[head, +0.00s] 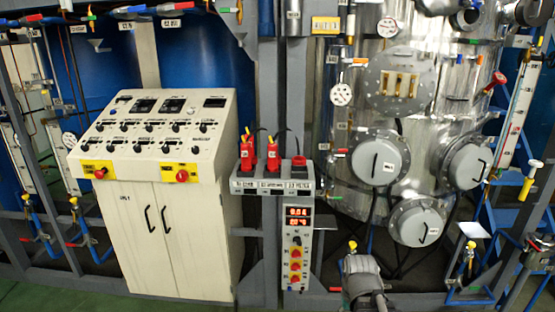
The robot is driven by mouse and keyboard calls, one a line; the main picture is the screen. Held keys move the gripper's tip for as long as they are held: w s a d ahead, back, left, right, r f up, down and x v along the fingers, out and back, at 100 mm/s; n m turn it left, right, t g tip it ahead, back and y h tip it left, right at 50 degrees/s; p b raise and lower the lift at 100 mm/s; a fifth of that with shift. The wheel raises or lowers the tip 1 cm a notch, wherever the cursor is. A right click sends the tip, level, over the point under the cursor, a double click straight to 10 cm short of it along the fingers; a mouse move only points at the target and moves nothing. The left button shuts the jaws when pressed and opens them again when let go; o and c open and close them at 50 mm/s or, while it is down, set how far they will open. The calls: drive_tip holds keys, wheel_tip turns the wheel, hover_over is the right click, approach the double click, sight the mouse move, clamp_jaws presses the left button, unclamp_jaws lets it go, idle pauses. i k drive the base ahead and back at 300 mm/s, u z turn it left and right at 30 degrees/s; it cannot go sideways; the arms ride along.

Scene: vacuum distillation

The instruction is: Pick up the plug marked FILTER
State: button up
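Two red plugs stand upright side by side on a grey bracket shelf (272,193) in the head view. They are the left plug (246,152) and the middle plug (273,154), each with a thin cable at its top. To their right is a dark socket block (299,171) with a red top and no tall plug on it. White labels run along the shelf front below the three positions. Their print is too small to read surely, so I cannot tell which one says FILTER. My gripper is not recognisable in this view.
A white control cabinet (165,185) stands close left of the plugs. A steel vessel (400,130) with round covers fills the right. A grey post rises behind the shelf. A grey cylindrical unit (362,270) stands low in front.

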sight(272, 165)
drive_tip(key=i, duration=0.9)
drive_tip(key=u, duration=0.05)
